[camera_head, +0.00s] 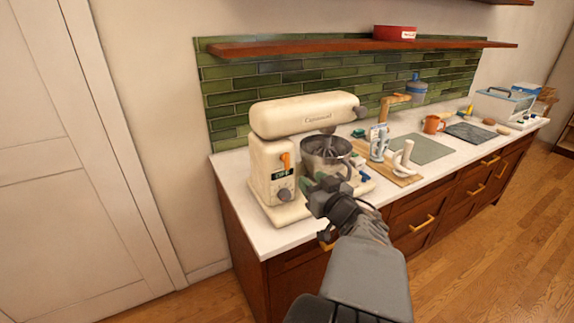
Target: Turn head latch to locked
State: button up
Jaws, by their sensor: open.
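A cream stand mixer (305,117) stands on the left end of the white counter, its head level over a steel bowl (325,160). An orange lever (286,161), which looks like the head latch, points upward on the mixer's column above a small dark display. A grey knob (284,194) sits lower on the column. My gripper (312,192) is in front of the mixer, right of the knob and below the bowl. It looks empty. Its fingertips are small and dark here, and whether they touch the mixer is unclear. The latch's exact setting cannot be read.
A wooden shelf (350,46) runs above. The counter's front left corner (270,241) is clear.

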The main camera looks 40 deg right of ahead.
aim_at(288, 160)
jog(key=w, duration=0.4)
jog(key=w+d, duration=0.1)
jog(key=w, duration=0.8)
jog(key=shift+w+d, duration=0.15)
jog(key=shift+d, duration=0.25)
jog(key=shift+f, duration=0.1)
grip_shut()
